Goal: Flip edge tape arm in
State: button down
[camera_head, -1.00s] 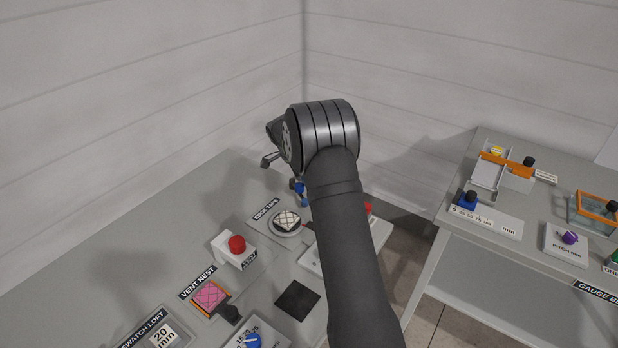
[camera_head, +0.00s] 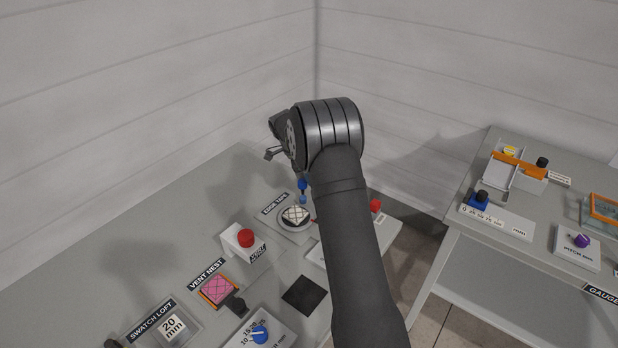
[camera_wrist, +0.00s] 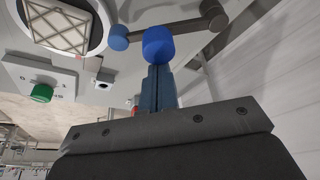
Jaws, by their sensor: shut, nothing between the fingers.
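The edge tape station shows in the head view as a round white seat with a quilted swatch (camera_head: 296,216) beside the EDGE TAPE label. In the wrist view the swatch (camera_wrist: 62,25) is at the upper left. A dark bar, the edge tape arm (camera_wrist: 170,27), runs beside the seat from a blue round end to a dark round end on the right. My gripper (camera_wrist: 159,70) is shut and empty. A blue ball knob (camera_wrist: 158,44) is right at its fingertips; I cannot tell if they touch. In the head view my wrist hides most of the fingers, with blue parts (camera_head: 303,198) just below it.
A red button (camera_head: 246,238) on a white box, the pink vent nest swatch (camera_head: 218,290) and a dark square pad (camera_head: 304,295) are nearer on the bench. A red knob (camera_head: 375,205) is right of my forearm. A second bench (camera_head: 470,270) stands right, across a gap. Walls close the back.

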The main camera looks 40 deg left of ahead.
jog(key=w+d, duration=0.2)
jog(key=d, duration=0.1)
jog(key=shift+w+d, duration=0.2)
jog(key=shift+w, duration=0.2)
jog(key=v, duration=1)
jog(key=shift+a, duration=0.3)
jog(key=shift+f, duration=0.15)
jog(key=shift+n, duration=0.8)
jog(key=x, duration=0.8)
jog(key=shift+w+a+f, duration=0.1)
jog(key=shift+w+f, duration=0.05)
jog(key=shift+f, duration=0.05)
jog(key=n, duration=0.1)
jog(key=w+f+n+t+y, duration=0.1)
jog(key=n, duration=0.1)
jog(key=shift+w+a+f, duration=0.1)
jog(key=shift+w+a, duration=0.05)
jog(key=shift+a, duration=0.25)
jog(key=shift+w+n+y, duration=0.2)
jog(key=shift+n+y, duration=0.1)
jog(key=shift+n, duration=0.3)
jog(key=shift+w+a+n+y, duration=0.15)
jog(key=shift+w+n+y, duration=0.15)
jog(key=shift+w+n, duration=0.5)
